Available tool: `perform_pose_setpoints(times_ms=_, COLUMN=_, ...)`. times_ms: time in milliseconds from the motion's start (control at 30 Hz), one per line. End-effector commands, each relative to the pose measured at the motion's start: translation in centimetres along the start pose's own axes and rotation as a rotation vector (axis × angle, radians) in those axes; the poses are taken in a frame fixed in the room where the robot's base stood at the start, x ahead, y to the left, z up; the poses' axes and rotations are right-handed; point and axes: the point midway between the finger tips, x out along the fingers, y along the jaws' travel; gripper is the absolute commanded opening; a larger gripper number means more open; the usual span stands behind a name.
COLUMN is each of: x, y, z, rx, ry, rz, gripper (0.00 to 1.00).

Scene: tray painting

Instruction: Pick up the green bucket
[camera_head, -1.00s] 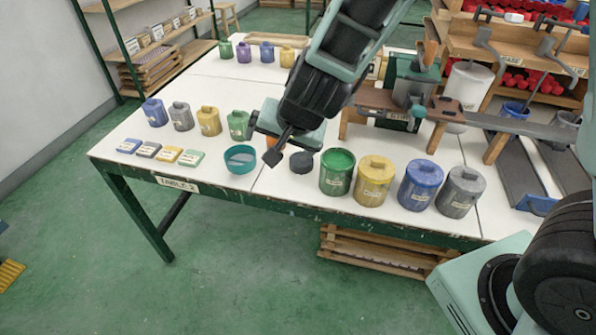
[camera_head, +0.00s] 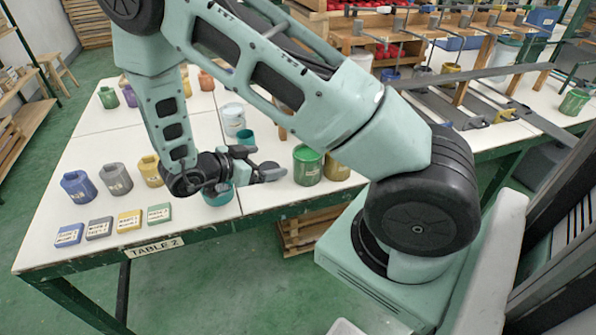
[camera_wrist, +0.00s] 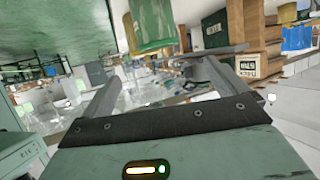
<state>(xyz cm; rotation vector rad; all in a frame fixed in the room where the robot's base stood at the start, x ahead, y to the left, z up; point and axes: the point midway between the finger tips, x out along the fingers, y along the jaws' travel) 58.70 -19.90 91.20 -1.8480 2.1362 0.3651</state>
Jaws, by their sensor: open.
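The green bucket (camera_head: 307,167) stands upright on the table with its mouth open and a label on its front. In the wrist view a green and yellow shape (camera_wrist: 150,25) shows at the top, beyond the fingers; it looks like the green bucket with the yellow one overlapping it. My gripper (camera_head: 246,163) is just left of the green bucket, low over the table and apart from it. Its two fingers (camera_wrist: 165,90) are spread, with nothing held between them.
A yellow bucket (camera_head: 336,168) stands close right of the green one, partly behind my arm. Several lidded pots, including a yellow pot (camera_head: 151,171), and labelled cards (camera_head: 129,220) sit at left. Another green container (camera_head: 574,102) stands far right.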

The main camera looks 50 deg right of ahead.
Motion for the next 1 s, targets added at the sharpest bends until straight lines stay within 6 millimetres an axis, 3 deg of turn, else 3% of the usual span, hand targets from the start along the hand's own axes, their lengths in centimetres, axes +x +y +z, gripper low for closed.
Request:
perform_pose_setpoints(times_ms=500, x=9.9, y=0.1, z=-0.1, rx=-0.002, ry=0.0, rz=0.0, gripper=0.98)
perform_pose_setpoints(times_ms=767, x=11.8, y=0.2, z=-0.2, rx=-0.002, ry=-0.001, rz=-0.001, gripper=0.98)
perform_pose_setpoints(times_ms=1000, x=15.2, y=0.6, z=-0.3, rx=-0.001, ry=-0.002, rz=-0.001, gripper=0.98)
